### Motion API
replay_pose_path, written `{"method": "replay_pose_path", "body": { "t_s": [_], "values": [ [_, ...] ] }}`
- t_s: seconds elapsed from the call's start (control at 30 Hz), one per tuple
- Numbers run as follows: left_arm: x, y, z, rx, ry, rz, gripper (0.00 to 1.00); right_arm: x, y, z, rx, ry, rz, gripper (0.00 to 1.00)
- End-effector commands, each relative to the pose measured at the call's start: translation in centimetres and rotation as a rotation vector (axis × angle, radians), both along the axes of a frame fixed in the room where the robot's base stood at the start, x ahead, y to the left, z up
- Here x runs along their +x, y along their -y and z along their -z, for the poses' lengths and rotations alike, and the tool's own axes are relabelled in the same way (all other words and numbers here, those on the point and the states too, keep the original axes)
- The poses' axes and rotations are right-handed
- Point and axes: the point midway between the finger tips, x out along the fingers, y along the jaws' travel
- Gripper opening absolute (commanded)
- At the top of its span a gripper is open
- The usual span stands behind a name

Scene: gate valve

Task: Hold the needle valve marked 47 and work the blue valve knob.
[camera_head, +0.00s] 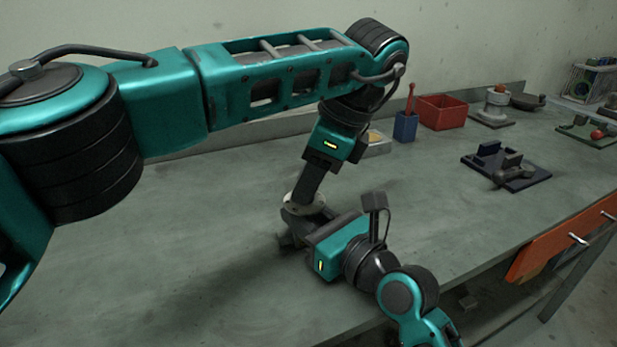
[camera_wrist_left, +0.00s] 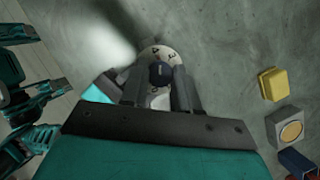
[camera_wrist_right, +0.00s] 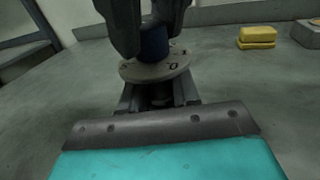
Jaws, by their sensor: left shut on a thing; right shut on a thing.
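The needle valve shows mostly as its pale round dial (camera_head: 305,204), seen from above in the left wrist view (camera_wrist_left: 160,52), with dark figures on it. The dark blue knob (camera_wrist_left: 161,74) stands on the dial's middle and also shows in the right wrist view (camera_wrist_right: 154,42). My left gripper (camera_head: 300,196) comes from above, its fingers shut on the blue knob. My right gripper (camera_wrist_right: 160,100) comes from the side, below the dial, and is shut on the valve's body. The body is mostly hidden by the fingers, and I cannot read a 47.
A yellow block (camera_wrist_left: 273,84) and a grey block (camera_wrist_left: 288,127) lie on the bench beside the valve. A blue cup (camera_head: 405,127), a red bin (camera_head: 442,112) and a dark blue fixture (camera_head: 507,168) stand further right. An orange drawer (camera_head: 560,243) juts from the front edge.

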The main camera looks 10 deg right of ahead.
Motion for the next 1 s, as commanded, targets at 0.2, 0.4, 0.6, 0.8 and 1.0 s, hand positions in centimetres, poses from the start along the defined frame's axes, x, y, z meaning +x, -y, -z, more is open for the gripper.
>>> {"method": "replay_pose_path", "body": {
  "t_s": [0.2,0.4,0.6,0.8,1.0],
  "values": [
    [0.09,-0.1,0.01,0.002,0.003,-0.011,0.0,0.0,0.07,0.0,0.0,0.0,0.001,0.0],
    [0.09,-0.1,0.02,0.002,0.002,-0.009,0.0,0.0,0.06,0.0,0.0,0.0,0.001,0.0],
    [0.06,-0.06,0.02,0.002,0.001,-0.009,0.47,0.01,0.05,0.0,0.0,0.0,0.001,0.0],
    [0.02,-0.02,0.02,0.001,0.0,-0.008,0.56,0.0,0.04,0.0,0.0,0.0,0.001,0.0],
    [0.01,-0.02,0.01,0.001,0.0,0.006,0.56,0.01,0.04,0.0,-0.001,0.0,0.001,0.0]
  ]
}}
